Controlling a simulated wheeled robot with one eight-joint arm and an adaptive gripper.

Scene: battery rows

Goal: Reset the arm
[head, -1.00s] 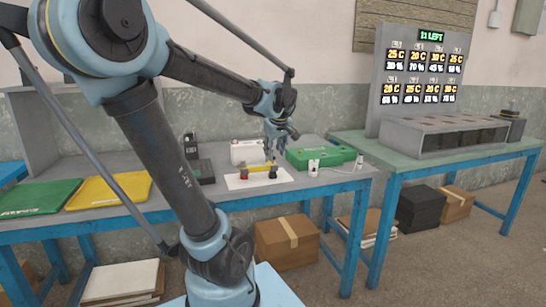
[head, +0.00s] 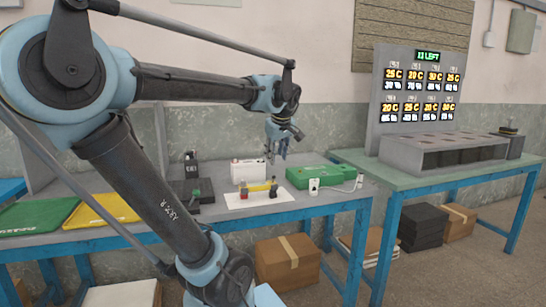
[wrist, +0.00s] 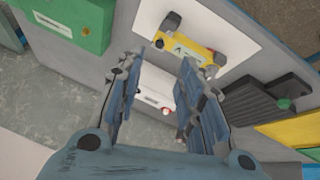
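My gripper (head: 277,152) hangs over the workbench, pointing down. In the wrist view its two fingers (wrist: 160,100) are spread apart with nothing held between them. Below it a yellow device (head: 259,187) with dark ends lies on a white sheet (head: 243,201); the device also shows in the wrist view (wrist: 188,48). A white box (head: 249,170) stands behind the device and shows between the fingers in the wrist view (wrist: 153,92).
A green case (head: 320,177) lies right of my gripper. A dark charger (head: 193,192), a yellow tray (head: 100,210) and a green tray (head: 35,217) are to the left. A second table (head: 370,160) bears a slotted rack (head: 440,150) and a display panel (head: 421,88).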

